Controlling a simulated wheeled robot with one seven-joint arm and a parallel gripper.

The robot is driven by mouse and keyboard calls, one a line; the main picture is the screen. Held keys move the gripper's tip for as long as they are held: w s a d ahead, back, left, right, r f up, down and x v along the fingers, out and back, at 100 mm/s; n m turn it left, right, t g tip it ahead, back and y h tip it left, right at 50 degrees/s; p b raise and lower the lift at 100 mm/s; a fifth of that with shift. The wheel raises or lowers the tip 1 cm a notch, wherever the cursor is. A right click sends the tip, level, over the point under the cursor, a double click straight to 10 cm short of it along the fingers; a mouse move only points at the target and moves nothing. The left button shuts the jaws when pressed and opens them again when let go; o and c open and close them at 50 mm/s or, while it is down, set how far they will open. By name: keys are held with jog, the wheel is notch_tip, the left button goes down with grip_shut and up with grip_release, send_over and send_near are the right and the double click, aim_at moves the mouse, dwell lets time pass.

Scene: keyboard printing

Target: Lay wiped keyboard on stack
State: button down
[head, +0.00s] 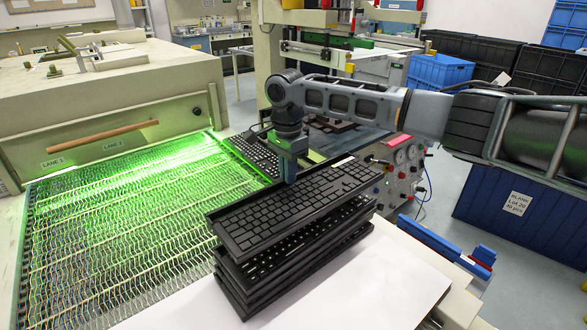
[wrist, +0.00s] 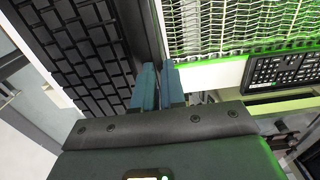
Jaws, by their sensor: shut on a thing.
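A black keyboard (head: 300,207) is above the keyboard stack (head: 285,275), roughly lined up with it and overhanging slightly at the left. My gripper (head: 290,172) is shut on this keyboard's far long edge, near its middle. In the wrist view, the blue-green fingers (wrist: 158,88) pinch the rim of the keyboard (wrist: 85,50), whose keys look blank. A narrow dark gap shows under the keyboard's left end; I cannot tell whether it touches the stack elsewhere. The stack holds several black keyboards on a white tabletop (head: 385,275).
Another keyboard (head: 252,155) with white legends lies behind, at the edge of a green-lit mesh conveyor (head: 110,235); it also shows in the wrist view (wrist: 285,70). A panel with gauges (head: 405,165) stands behind the stack. The white tabletop in front is clear.

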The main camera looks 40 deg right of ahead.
jog(key=shift+f, duration=3)
jog(key=shift+f, duration=0.4)
jog(key=c, duration=1.1)
grip_release()
jog(key=shift+r, duration=3.5)
